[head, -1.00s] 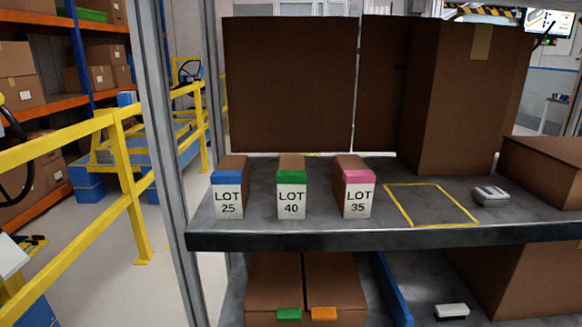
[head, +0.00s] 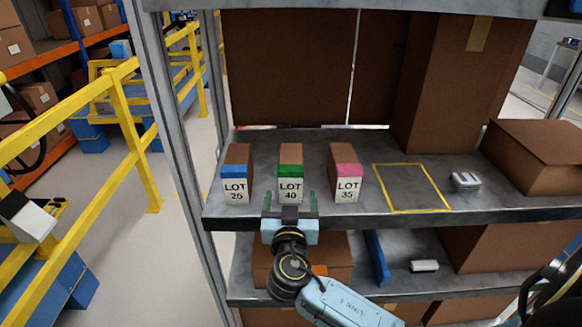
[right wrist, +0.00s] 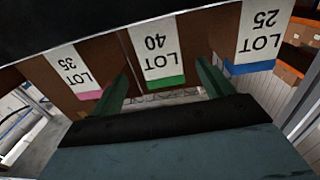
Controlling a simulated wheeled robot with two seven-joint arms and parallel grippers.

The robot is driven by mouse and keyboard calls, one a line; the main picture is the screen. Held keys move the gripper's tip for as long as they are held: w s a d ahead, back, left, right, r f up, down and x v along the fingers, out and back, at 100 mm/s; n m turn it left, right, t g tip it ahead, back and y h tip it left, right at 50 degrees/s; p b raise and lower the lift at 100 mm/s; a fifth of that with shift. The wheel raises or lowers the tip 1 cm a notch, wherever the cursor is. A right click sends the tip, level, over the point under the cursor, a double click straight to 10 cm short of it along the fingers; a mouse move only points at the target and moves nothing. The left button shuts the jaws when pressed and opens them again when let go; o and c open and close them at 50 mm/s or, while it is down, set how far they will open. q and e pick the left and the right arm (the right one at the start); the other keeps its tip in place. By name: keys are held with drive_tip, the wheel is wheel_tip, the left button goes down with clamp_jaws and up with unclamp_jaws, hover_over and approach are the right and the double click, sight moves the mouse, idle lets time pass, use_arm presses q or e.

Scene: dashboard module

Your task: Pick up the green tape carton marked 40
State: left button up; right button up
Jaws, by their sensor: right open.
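The green-taped carton marked LOT 40 (head: 290,176) stands upright on the upper shelf, between the blue-taped LOT 25 carton (head: 236,178) and the pink-taped LOT 35 carton (head: 345,178). My right gripper (head: 290,202) is open and empty at the shelf's front edge, right in front of the green carton. Its two fingers point at the carton, one toward each side of it. In the right wrist view the picture is upside down; the green carton (right wrist: 160,55) shows between the fingers (right wrist: 160,82). My left gripper is not in view.
A large brown box (head: 440,90) stands behind. The shelf edge (head: 400,219) is just by my gripper.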

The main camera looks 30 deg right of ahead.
sight(291, 186)
drive_tip(key=x, duration=0.4)
drive_tip(key=shift+w+d+p, duration=0.2)
drive_tip(key=shift+w+p, duration=0.1)
drive_tip(key=shift+w, duration=0.05)
drive_tip(key=shift+p+x, duration=0.7)
drive_tip(key=shift+x, duration=1.9)
drive_tip(key=shift+r, duration=0.1)
